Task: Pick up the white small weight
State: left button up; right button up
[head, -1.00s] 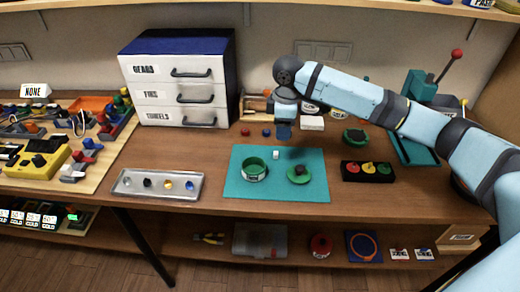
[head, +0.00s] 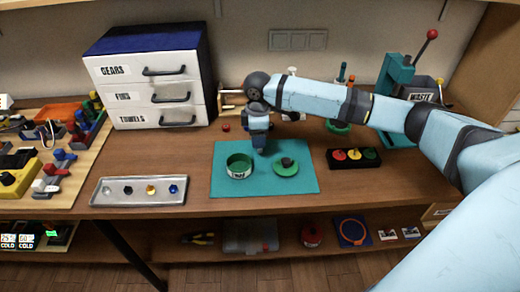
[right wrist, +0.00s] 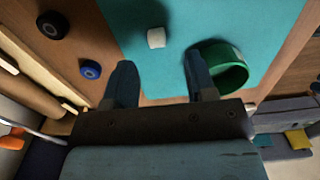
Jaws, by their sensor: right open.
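The white small weight (right wrist: 156,38) stands on the teal mat (right wrist: 210,15) in the right wrist view. In the head view it is hidden behind my right gripper. My right gripper (head: 259,151) hangs pointing down over the back edge of the mat (head: 222,182). In the right wrist view the right gripper (right wrist: 161,72) is open and empty. Its two fingers are apart, and the weight shows beyond the fingertips, roughly between their lines, untouched. My left gripper is not in view.
A green ring-shaped dish (head: 239,167) stands on the mat, close to one finger in the right wrist view (right wrist: 229,75). A green disc (head: 286,170) with a dark piece lies right of it.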

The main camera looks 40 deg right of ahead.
notch_tip(320, 180, down, 5)
jog(key=shift+w+d+r, duration=0.1)
jog(key=shift+r, duration=0.1)
jog(key=c, duration=0.9)
grip_shut()
